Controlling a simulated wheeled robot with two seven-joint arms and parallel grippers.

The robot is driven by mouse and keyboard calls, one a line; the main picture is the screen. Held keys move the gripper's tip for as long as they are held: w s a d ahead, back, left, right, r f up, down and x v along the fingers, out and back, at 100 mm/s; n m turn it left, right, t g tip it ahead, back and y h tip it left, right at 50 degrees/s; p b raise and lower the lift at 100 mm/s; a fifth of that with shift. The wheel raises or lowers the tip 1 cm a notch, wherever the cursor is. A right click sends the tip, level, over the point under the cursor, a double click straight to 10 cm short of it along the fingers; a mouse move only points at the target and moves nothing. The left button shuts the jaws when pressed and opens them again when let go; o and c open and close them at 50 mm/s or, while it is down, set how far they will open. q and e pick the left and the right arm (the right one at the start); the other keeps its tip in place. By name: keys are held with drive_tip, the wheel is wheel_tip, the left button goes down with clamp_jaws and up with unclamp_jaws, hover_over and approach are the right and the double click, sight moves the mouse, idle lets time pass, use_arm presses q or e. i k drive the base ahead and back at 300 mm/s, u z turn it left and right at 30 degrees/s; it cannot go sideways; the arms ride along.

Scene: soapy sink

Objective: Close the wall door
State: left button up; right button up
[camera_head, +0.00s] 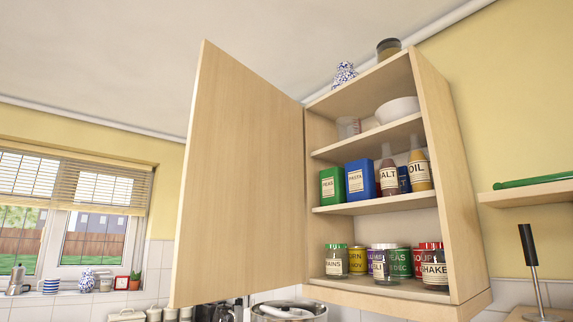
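The wall door (240,180) is a tall light-wood panel. It stands wide open, swung out to the left of the wall cabinet (447,180), with its hinged edge along the cabinet's left side. The cabinet's shelves are exposed and hold jars, boxes, bottles and a white bowl (398,109). Neither of my grippers shows in the head view.
Inside are a green box (332,185), a blue box (360,179) and several jars and cans below. A shelf (530,193) is on the wall at right. A metal pot (289,312) stands below the cabinet. A window (70,215) is at far left.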

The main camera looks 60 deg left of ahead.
sight(240, 231)
drive_tip(key=z, duration=2.35)
drive_tip(key=k, duration=2.45)
drive_tip(key=u, duration=3.2)
drive_tip(key=k, duration=1.2)
drive_tip(key=u, duration=0.35)
